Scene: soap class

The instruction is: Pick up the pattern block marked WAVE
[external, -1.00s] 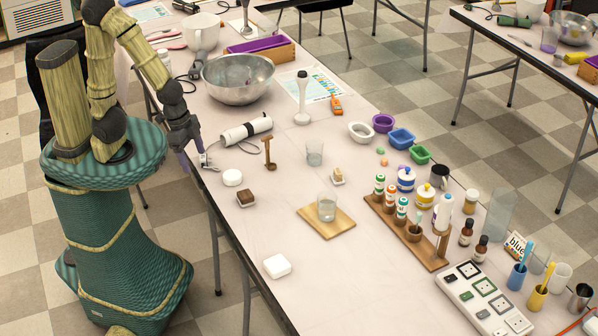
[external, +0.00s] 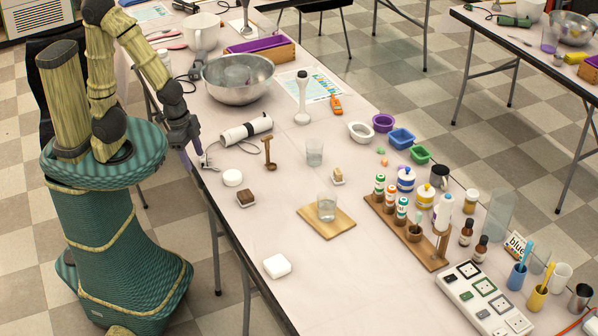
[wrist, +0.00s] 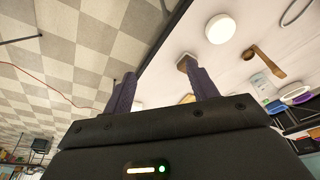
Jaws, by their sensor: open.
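No lettering WAVE is legible in either view. A dark brown block (external: 245,196) lies near the table's left edge, beside a white round disc; a brown block also shows just beyond my right finger in the wrist view (wrist: 183,62). I cannot tell whether it is the WAVE block. A small tan block (external: 338,174) sits on a little white dish further right. My gripper (wrist: 162,88) is open, with two purple fingers apart and nothing seen held. In the external view it hangs at the table's left edge (external: 190,158), up and left of the brown block.
A glass stands on a wooden board (external: 340,226). The front table area around the white bar (external: 277,266) is mostly clear.

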